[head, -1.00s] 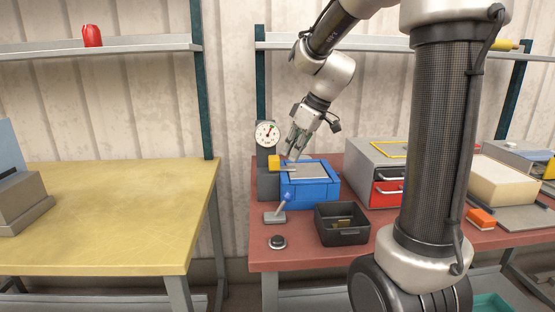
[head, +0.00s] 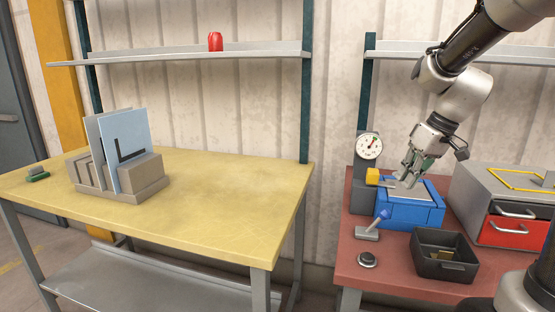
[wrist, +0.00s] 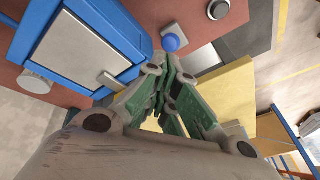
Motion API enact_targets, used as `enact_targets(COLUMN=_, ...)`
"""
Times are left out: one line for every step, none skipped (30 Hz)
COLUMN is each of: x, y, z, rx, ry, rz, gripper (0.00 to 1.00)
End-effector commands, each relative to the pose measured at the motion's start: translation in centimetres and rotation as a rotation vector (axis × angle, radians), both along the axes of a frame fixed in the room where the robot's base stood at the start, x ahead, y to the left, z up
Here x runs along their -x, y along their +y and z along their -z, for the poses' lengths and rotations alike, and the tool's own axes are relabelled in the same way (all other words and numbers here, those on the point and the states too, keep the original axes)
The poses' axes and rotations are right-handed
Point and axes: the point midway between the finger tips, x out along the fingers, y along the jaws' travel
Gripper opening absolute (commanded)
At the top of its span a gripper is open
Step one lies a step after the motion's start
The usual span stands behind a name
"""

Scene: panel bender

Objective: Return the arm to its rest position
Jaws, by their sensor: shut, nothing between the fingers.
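My arm reaches down from the upper right in the head view. My gripper (head: 407,182) is shut and empty, its fingertips low over the top of the blue panel bender (head: 408,214). I cannot tell whether they touch it. In the wrist view the shut green-and-grey fingers (wrist: 172,78) point past the bender's blue frame (wrist: 85,35).
A black bin (head: 444,256), a black button (head: 367,260) and a grey cabinet with a red drawer (head: 515,231) crowd the red bench (head: 400,284). The yellow table (head: 215,205) on the left holds a rack with upright panels (head: 124,150). Shelves run above both.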

Motion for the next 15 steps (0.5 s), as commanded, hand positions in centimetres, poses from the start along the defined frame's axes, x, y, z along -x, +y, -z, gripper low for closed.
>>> enact_targets(x=1.6, y=-0.3, z=0.3, rx=0.008, ry=0.038, rz=0.061, gripper=0.00)
enact_targets(x=2.7, y=-0.6, z=0.4, rx=0.015, ry=0.060, rz=0.103, gripper=0.00)
enact_targets(x=4.4, y=-0.8, z=0.4, rx=0.027, ry=0.083, rz=0.157, gripper=0.00)
enact_targets(x=5.6, y=-1.0, z=0.3, rx=0.038, ry=0.097, rz=0.197, gripper=0.00)
enact_targets(x=6.7, y=-1.1, z=0.2, rx=0.049, ry=0.107, rz=0.231, gripper=0.00)
enact_targets(x=8.2, y=-1.3, z=0.1, rx=0.063, ry=0.116, rz=0.271, gripper=0.00)
enact_targets(x=9.3, y=-1.4, z=0.0, rx=0.073, ry=0.118, rz=0.299, gripper=0.00)
enact_targets(x=10.4, y=-1.5, z=-0.1, rx=0.084, ry=0.120, rz=0.325, gripper=0.00)
enact_targets(x=11.8, y=-1.7, z=-0.3, rx=0.099, ry=0.116, rz=0.356, gripper=0.00)
enact_targets(x=13.0, y=-1.8, z=-0.4, rx=0.110, ry=0.112, rz=0.378, gripper=0.00)
enact_targets(x=14.1, y=-1.9, z=-0.5, rx=0.120, ry=0.104, rz=0.396, gripper=0.00)
enact_targets(x=15.5, y=-2.0, z=-0.6, rx=0.134, ry=0.090, rz=0.414, gripper=0.00)
enact_targets(x=16.5, y=-2.1, z=-0.7, rx=0.145, ry=0.076, rz=0.424, gripper=0.00)
enact_targets(x=17.4, y=-2.2, z=-0.8, rx=0.154, ry=0.060, rz=0.427, gripper=0.00)
enact_targets(x=18.5, y=-2.2, z=-0.9, rx=0.165, ry=0.036, rz=0.422, gripper=0.00)
